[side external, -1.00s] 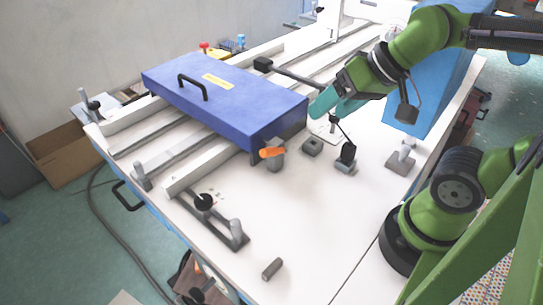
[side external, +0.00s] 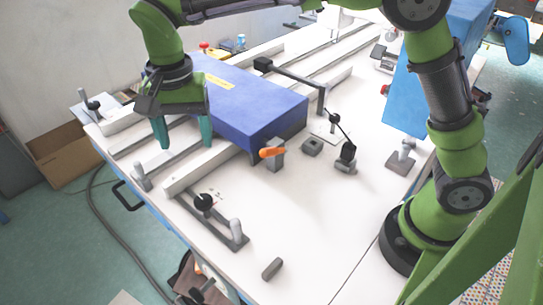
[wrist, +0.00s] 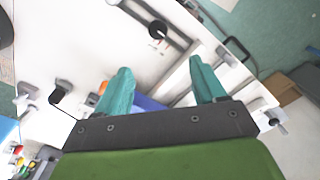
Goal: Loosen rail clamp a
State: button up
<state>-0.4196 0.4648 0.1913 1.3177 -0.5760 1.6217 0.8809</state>
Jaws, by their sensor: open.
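The clamp with the orange lever (side external: 272,152) stands by the front right corner of the blue box (side external: 240,95); its lever lies roughly level. A small grey clamp (side external: 142,178) sits at the front end of a rail, and another with a dark knob (side external: 90,103) stands at the far left. No label shows which is rail clamp a. My gripper (side external: 185,140) is open and empty, pointing down above the rails on the box's left side. In the wrist view my gripper (wrist: 162,78) straddles the rail area, with the orange lever (wrist: 101,88) beside its left finger.
A black-knobbed slotted bar (side external: 218,220) and a loose grey block (side external: 272,268) lie on the white table's front part. A jointed black lever (side external: 346,150) stands right of the box. The table front between them is clear.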

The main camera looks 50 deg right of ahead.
aim_at(203, 200)
notch_tip(203, 200, down, 17)
jog(key=shift+s+d+f, duration=0.1)
dwell(0.4)
jog(key=shift+c, duration=0.5)
jog(key=c, duration=1)
